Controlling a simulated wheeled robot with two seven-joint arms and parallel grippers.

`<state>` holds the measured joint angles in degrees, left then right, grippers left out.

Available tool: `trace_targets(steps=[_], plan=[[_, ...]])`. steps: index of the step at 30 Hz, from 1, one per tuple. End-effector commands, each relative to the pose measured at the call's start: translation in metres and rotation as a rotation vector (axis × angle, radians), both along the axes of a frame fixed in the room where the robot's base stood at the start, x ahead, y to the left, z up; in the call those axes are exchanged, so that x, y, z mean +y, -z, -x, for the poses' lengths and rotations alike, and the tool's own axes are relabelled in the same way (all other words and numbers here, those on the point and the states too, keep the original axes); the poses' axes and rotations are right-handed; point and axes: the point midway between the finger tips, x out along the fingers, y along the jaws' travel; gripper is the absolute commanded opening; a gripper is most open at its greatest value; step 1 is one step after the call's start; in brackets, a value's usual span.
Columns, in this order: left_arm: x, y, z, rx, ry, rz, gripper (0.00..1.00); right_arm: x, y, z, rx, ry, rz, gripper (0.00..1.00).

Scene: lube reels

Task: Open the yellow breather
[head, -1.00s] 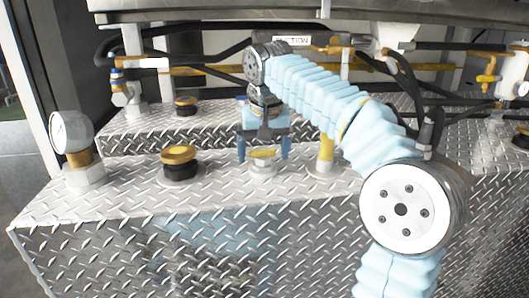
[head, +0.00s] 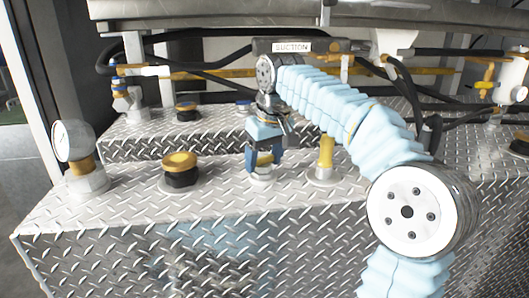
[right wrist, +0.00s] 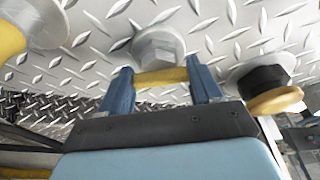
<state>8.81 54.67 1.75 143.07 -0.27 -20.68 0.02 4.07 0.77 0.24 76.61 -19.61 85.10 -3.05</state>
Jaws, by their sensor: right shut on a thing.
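The yellow breather (head: 265,158) stands upright on a pale hex base on the front diamond-plate deck, left of a yellow post. My right gripper (head: 264,160) comes down over it from above, with a blue finger on either side. In the right wrist view, the fingers (right wrist: 162,85) are shut on the yellow part (right wrist: 160,77), and the hex base (right wrist: 158,46) shows beyond it. The gripper partly hides the breather in the head view. My left gripper is not in view.
A black fitting with a yellow cap (head: 180,162) and a pressure gauge (head: 72,141) stand to the left. The yellow post (head: 325,155) is close on the right. Hoses and a SUCTION sign (head: 291,47) are behind. The deck's front edge is clear.

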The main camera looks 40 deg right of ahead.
Motion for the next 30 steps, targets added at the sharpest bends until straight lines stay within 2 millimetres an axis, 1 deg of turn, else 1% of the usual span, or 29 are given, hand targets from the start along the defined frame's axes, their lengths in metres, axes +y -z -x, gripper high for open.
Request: trace_targets(steps=[1, 4, 12, 14, 17, 21, 24, 27, 30], plan=[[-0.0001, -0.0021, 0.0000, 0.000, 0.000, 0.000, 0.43, -0.0023, -0.0010, 0.0009, 0.000, -0.048, 0.001, 0.34], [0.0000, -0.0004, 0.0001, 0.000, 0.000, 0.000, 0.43, -0.0024, -0.0006, 0.0008, -0.001, -0.118, 0.003, 0.34], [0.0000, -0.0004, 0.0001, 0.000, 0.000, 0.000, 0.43, -0.0026, -0.0007, 0.0007, -0.002, -0.133, 0.003, 0.34], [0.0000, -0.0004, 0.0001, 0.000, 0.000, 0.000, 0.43, -0.0031, -0.0006, 0.0006, -0.002, -0.161, 0.003, 0.34], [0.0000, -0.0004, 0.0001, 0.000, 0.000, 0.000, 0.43, -0.0045, 0.0000, 0.0002, 0.000, -0.285, 0.003, 0.34], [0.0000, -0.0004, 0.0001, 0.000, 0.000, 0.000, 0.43, -0.0054, -0.0004, -0.0002, -0.001, -0.517, 0.003, 0.34], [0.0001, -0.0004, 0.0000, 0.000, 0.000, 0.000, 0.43, -0.0059, -0.0002, -0.0004, 0.000, -0.631, 0.003, 0.34], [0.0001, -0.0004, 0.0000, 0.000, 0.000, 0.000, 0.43, -0.0059, -0.0007, 0.0000, -0.001, -0.678, 0.004, 0.34], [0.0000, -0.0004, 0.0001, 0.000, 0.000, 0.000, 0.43, -0.0058, -0.0007, 0.0001, -0.002, -0.680, 0.005, 0.34]])
